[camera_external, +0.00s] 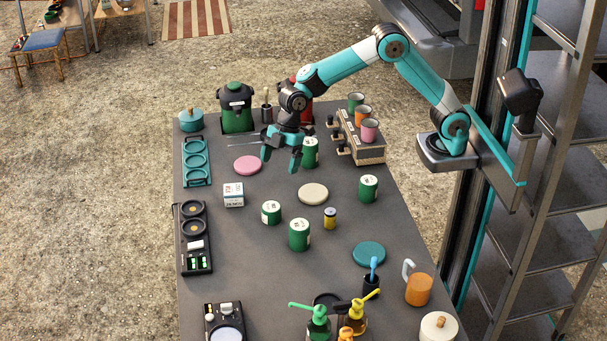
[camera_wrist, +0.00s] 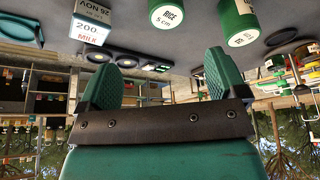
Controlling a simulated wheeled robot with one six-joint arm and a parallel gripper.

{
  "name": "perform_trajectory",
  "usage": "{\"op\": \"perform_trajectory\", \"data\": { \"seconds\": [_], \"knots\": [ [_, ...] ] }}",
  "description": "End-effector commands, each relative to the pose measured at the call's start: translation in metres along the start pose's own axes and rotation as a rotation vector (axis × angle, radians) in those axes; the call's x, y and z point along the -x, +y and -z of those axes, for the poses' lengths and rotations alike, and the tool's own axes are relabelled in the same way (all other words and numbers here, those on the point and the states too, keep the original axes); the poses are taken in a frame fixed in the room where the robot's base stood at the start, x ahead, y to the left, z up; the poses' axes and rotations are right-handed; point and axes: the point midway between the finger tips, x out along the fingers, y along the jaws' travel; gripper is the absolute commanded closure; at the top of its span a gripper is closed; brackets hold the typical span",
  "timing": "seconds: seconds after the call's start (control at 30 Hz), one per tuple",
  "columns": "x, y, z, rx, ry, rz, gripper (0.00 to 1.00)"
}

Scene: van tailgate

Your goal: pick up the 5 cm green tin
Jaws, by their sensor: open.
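Several green tins with white labels stand on the dark table. The tin labelled "RICE 5 cm" (camera_wrist: 167,14) is at the top edge of the wrist view, partly cut off. By its place beside the milk box, it looks like the small green tin (camera_external: 271,212) in the external view. A larger green tin (camera_external: 299,234) stands close to its lower right; it also shows in the wrist view (camera_wrist: 240,24). Other green tins stand at right (camera_external: 368,188) and behind my gripper (camera_external: 310,152). My gripper (camera_external: 281,158) is open and empty above the table, up-picture from the small tin.
A white milk box (camera_external: 233,195) stands left of the small tin. A cream disc (camera_external: 313,193), a yellow jar (camera_external: 330,218) and a pink disc (camera_external: 247,165) are nearby. A rack with cups (camera_external: 360,146) stands at the back right.

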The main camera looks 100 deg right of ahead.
Motion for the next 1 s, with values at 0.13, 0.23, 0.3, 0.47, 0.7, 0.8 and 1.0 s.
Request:
{"op": "perform_trajectory", "data": {
  "seconds": [0.13,0.23,0.3,0.47,0.7,0.8,1.0],
  "knots": [
    [-0.033,-0.002,0.0,0.001,-0.005,0.004,0.09],
    [-0.056,-0.002,0.0,0.0,-0.004,0.005,0.09],
    [-0.071,-0.003,0.001,0.0,-0.004,0.004,0.09],
    [-0.096,-0.002,0.001,0.0,-0.003,0.002,0.09],
    [-0.113,-0.005,0.004,0.001,-0.002,0.003,0.09],
    [-0.129,-0.009,0.007,0.0,-0.004,0.004,0.09],
    [-0.153,-0.01,0.009,-0.001,-0.002,0.002,0.09]
  ]
}}
